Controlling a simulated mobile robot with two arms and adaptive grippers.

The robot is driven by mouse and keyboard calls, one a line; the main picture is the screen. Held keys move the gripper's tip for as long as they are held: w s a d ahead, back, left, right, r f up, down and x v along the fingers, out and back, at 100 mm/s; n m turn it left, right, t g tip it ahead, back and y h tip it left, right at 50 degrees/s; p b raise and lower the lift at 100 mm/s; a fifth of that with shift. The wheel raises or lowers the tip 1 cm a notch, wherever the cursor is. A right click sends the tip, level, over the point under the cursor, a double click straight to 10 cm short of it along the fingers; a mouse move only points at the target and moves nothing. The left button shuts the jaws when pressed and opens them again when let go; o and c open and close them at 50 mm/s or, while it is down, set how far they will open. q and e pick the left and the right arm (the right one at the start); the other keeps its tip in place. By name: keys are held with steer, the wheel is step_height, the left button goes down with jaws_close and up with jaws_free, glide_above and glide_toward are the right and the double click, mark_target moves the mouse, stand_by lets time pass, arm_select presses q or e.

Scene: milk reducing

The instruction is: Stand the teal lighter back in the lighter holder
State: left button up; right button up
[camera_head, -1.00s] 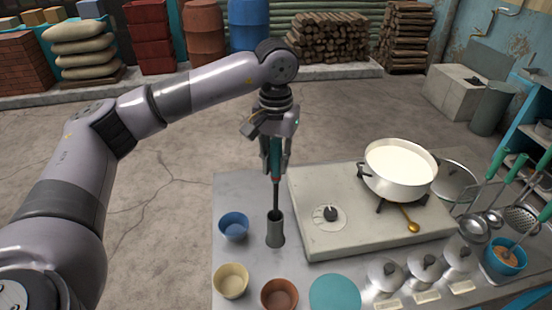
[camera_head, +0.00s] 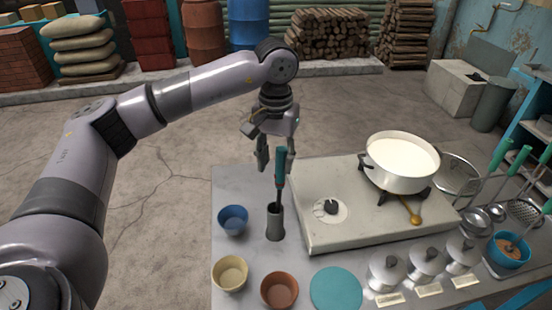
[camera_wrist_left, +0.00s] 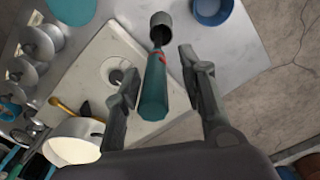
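The teal lighter (camera_head: 281,168) stands in the grey cylindrical lighter holder (camera_head: 275,224), its dark shaft inside the holder and its teal handle up, leaning slightly. The lighter also shows in the left wrist view (camera_wrist_left: 154,85), with the holder (camera_wrist_left: 162,27) beyond it. My left gripper (camera_head: 276,163) is open around the upper handle, one finger to each side. In the left wrist view its fingers (camera_wrist_left: 157,62) stand apart from the handle with gaps on both sides. My right gripper is in neither view.
The stove (camera_head: 330,235) with its knob and a pot of milk (camera_head: 400,158) is right of the holder. A blue bowl (camera_head: 233,219), cream bowl (camera_head: 230,273) and brown bowl (camera_head: 279,290) stand nearby. A teal disc (camera_head: 336,288) lies in front.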

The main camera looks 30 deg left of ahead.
arm_select(q)
steer(key=shift+r, duration=0.1)
step_height(320, 180, up, 12)
steer(key=shift+f, duration=0.1)
stand_by(0.6)
stand_by(0.3)
step_height(320, 180, up, 9)
steer(key=p, duration=0.9)
steer(key=shift+w, duration=0.1)
